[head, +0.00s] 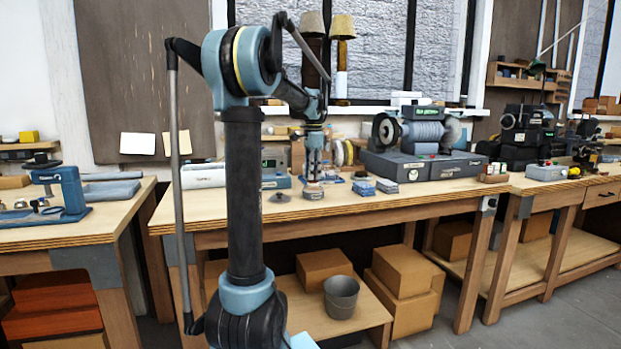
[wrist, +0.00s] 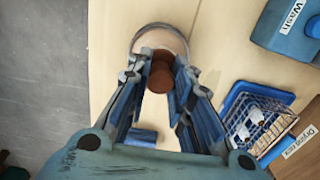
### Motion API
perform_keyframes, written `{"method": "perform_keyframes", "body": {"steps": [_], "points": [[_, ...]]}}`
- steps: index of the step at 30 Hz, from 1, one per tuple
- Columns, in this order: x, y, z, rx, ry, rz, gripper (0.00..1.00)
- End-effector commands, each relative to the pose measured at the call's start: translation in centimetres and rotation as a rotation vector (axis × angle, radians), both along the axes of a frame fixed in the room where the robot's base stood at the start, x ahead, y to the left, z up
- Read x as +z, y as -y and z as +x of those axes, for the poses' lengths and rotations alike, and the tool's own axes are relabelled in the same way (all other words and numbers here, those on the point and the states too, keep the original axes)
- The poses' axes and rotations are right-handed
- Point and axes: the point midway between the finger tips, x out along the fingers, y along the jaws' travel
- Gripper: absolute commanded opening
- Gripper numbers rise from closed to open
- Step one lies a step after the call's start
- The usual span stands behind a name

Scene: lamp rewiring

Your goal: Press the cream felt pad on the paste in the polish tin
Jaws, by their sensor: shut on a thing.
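My gripper (head: 313,178) points straight down, low over the middle bench. In the wrist view its fingers (wrist: 160,88) are closed around a reddish-brown round knob (wrist: 161,76), which looks like the handle of the felt pad. Just beyond the fingertips is a pale round disc with a greyish rim (wrist: 160,31), which looks like the polish tin. In the head view a small round tin (head: 313,194) shows directly under my gripper. The cream felt face and the paste are hidden or too small to tell apart. I cannot tell whether they touch.
A wash container (wrist: 292,27) and a blue drying rack (wrist: 252,118) stand to the right in the wrist view. A dark flat disc (head: 280,198) lies left of the tin. A grey buffing machine (head: 420,145) stands to the right. The bench's front edge is close.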

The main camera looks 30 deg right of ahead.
Motion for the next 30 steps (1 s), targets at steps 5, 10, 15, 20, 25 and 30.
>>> {"method": "perform_keyframes", "body": {"steps": [5,10,15,20,25,30], "points": [[1.2,0.0,0.0,0.000,0.000,0.000,0.03],[2.2,0.0,0.0,0.000,0.000,0.000,0.03],[3.3,0.0,0.0,0.000,0.000,0.000,0.03],[4.4,0.0,0.0,0.000,0.000,0.000,0.03],[5.2,0.0,0.0,0.000,0.000,0.000,0.03],[5.4,0.0,0.0,0.000,0.000,0.000,0.03]]}}
